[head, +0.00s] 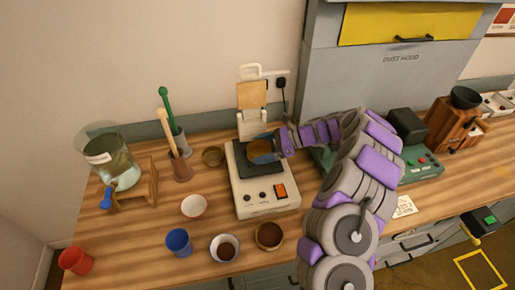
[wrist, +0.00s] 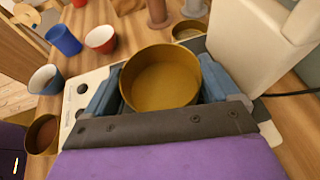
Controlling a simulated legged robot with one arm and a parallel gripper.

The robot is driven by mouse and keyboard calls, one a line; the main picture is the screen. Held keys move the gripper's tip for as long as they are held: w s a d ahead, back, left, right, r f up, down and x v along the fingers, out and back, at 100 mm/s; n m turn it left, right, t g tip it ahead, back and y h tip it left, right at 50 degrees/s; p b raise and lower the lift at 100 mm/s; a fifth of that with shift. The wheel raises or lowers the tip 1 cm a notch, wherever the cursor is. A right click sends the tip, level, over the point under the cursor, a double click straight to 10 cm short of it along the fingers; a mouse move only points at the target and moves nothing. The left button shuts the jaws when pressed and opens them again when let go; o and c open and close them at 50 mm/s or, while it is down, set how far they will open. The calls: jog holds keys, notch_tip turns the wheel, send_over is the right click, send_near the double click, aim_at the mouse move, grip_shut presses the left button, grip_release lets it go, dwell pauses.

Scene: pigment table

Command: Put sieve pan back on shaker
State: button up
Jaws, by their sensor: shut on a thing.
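The brass sieve pan (head: 261,154) is round and open at the top. My gripper (head: 264,147) is shut on it, with a blue finger on each side of its wall in the wrist view (wrist: 160,82). The shaker (head: 268,206) is a white machine with a dark square plate (head: 258,171), knobs and an orange switch. The pan is over the back part of this plate, roughly upright. I cannot tell whether it touches the plate. In the wrist view, the pan and gripper hide most of the shaker.
An upright clamp-like part (head: 252,95) stands behind the plate. Another brass pan (head: 212,156) lies to the left, and a brown-filled one (head: 269,236) in front. Cups, including a blue cup (head: 179,242), stand front left. The dust hood (head: 400,60) rises at the back right.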

jog(key=shift+d+r, duration=0.1)
jog(key=shift+d, duration=0.25)
jog(key=shift+a+p, duration=0.35)
jog(key=shift+d, duration=0.55)
jog(key=shift+a, duration=0.1)
jog(key=shift+a+r+p, duration=0.25)
jog(key=shift+r+p, duration=0.1)
jog(key=shift+d+r+p, duration=0.15)
jog(key=shift+r+p, duration=0.25)
jog(key=shift+r, duration=0.05)
jog(key=shift+a, duration=0.6)
